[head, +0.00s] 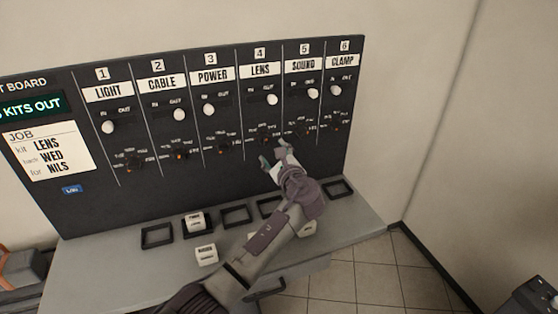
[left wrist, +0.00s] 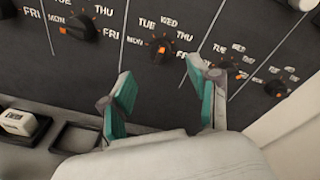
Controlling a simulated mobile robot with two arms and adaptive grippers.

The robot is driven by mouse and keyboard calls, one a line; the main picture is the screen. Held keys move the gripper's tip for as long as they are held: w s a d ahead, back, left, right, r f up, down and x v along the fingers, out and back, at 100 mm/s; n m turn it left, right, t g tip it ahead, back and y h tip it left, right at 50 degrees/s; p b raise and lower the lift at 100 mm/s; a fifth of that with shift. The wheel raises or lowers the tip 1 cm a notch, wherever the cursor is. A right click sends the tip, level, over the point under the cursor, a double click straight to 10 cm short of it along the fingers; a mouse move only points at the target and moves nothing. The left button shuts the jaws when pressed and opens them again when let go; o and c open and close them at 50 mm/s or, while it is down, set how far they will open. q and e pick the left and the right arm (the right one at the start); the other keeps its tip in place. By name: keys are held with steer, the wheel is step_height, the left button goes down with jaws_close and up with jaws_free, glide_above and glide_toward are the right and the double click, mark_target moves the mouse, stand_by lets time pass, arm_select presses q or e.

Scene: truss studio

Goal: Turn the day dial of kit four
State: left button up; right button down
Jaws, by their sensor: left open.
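The kit four column, headed LENS (head: 260,69), is on the dark board, with its white slide knob (head: 272,99) on the OUT side. Its day dial (head: 266,136) is low in that column; it is the black knob with an orange mark (left wrist: 160,50) in the left wrist view, ringed by MON, TUE, WED, THU and FRI. I cannot tell exactly which day the mark points to. My left gripper (head: 273,152) is open and empty, just below the dial. In the left wrist view its teal-padded fingers (left wrist: 160,78) are spread below the dial, apart from it.
The kit five dial (left wrist: 232,70) and kit three dial (left wrist: 78,27) flank it. The job card (head: 48,152) reads LENS, WED, NILS. A shelf below holds black square frames (head: 157,235) and white blocks (head: 206,253).

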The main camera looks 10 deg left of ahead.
arm_select(q)
steer(key=v, duration=0.4)
steer(key=shift+s+d, duration=0.1)
